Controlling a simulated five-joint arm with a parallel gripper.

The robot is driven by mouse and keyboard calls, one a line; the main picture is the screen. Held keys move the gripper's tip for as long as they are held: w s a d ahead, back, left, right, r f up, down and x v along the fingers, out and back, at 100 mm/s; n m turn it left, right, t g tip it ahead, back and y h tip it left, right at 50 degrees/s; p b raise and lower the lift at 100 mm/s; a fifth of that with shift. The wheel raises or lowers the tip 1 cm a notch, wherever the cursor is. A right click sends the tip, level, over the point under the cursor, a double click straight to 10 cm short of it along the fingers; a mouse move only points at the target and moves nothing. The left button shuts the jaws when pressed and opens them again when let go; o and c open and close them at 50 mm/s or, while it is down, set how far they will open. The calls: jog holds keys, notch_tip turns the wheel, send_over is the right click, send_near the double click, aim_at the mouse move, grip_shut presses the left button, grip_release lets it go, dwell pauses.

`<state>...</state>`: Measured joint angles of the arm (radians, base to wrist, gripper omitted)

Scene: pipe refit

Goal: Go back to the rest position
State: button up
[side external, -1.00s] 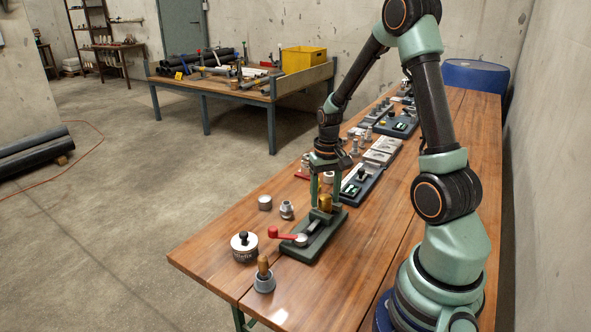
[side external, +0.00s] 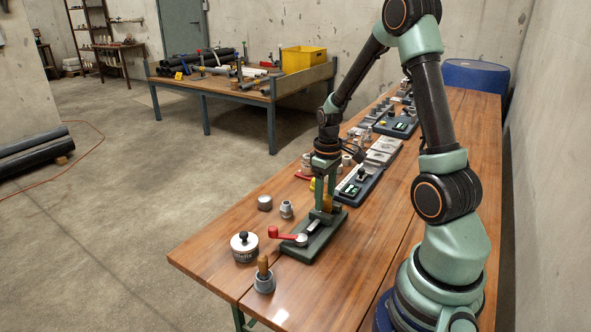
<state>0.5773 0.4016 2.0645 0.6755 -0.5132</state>
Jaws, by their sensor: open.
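My gripper (side external: 324,200) points down over the far end of a dark green clamp fixture (side external: 300,252) on the wooden bench. It is open, with its fingers beside a brass-coloured part (side external: 328,204) that stands upright at that end. The fingers hide much of this part, and I cannot tell whether they touch it. The fixture has a lever with a red handle (side external: 274,232) pointing left.
A white tin with a black knob (side external: 244,246) and a brush-like wooden handle in a grey cup (side external: 264,275) stand at the near end. Small metal fittings (side external: 286,209) lie to the left. Dark fixtures (side external: 360,186) and fittings line the bench behind. A blue drum (side external: 475,75) stands beyond.

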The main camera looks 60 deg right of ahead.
dwell(0.6)
grip_shut()
jog(key=m, duration=0.4)
jog(key=shift+m, duration=1.1)
